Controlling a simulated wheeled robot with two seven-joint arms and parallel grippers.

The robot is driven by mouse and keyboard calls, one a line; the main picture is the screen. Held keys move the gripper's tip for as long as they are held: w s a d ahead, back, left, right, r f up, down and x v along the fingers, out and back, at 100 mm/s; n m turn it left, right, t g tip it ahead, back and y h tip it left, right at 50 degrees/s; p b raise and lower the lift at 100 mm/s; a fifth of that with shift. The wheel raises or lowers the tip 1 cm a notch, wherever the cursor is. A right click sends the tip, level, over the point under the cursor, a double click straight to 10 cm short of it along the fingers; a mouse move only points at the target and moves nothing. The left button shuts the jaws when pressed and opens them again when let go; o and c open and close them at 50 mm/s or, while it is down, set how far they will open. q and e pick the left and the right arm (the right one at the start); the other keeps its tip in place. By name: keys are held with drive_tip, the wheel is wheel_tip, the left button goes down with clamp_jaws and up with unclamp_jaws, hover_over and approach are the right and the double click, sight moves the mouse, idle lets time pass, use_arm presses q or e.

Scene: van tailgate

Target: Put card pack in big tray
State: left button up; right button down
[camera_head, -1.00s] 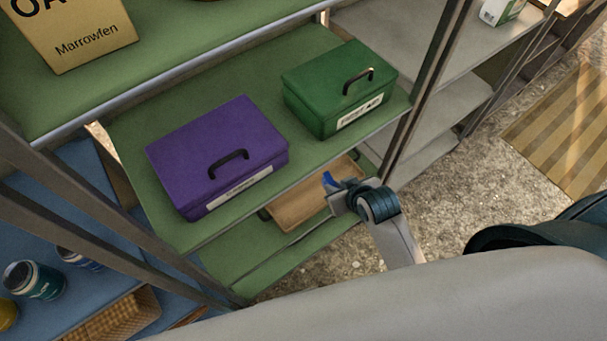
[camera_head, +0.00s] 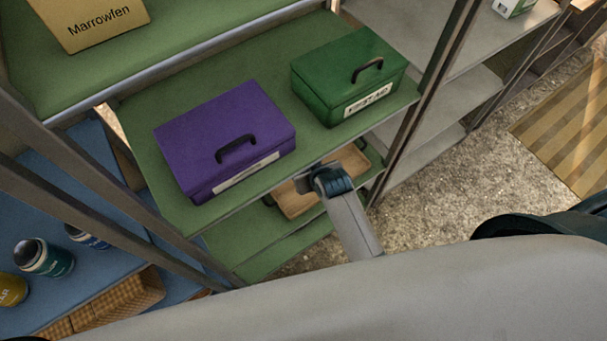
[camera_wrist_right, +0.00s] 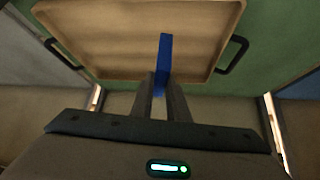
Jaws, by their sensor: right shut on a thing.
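The big tray (camera_head: 292,203) is a light brown wooden tray on the lower green shelf, partly hidden by the purple box's shelf and my right arm. In the right wrist view the tray (camera_wrist_right: 110,62) fills the upper middle, with a dark handle at each side. My right gripper (camera_wrist_right: 161,88) is shut on the blue card pack (camera_wrist_right: 165,55), seen edge-on. The pack overlaps the tray's near rim in that view; whether it touches the tray I cannot tell. In the head view my right gripper (camera_head: 312,180) is by the shelf edge, and the pack is hidden. My left gripper is not in view.
A purple box (camera_head: 225,135) and a green box (camera_head: 345,75) stand on the green shelf (camera_head: 140,110) above the tray. Dark uprights (camera_head: 425,95) flank the shelf. Cans (camera_head: 45,258) and a wicker basket (camera_head: 120,300) are on the blue shelf at left.

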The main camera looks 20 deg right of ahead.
drive_tip(key=shift+w+a+f, duration=0.35)
drive_tip(key=shift+w+a, duration=0.05)
drive_tip(key=shift+a, duration=0.05)
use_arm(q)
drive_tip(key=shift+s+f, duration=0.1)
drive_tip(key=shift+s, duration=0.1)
use_arm(e)
wheel_tip(320, 180, down, 4)
drive_tip(key=shift+r, duration=0.25)
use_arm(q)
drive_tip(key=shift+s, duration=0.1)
use_arm(e)
drive_tip(key=shift+f, duration=0.25)
drive_tip(key=shift+f, duration=0.15)
drive_tip(key=c, duration=1.7)
unclamp_jaws()
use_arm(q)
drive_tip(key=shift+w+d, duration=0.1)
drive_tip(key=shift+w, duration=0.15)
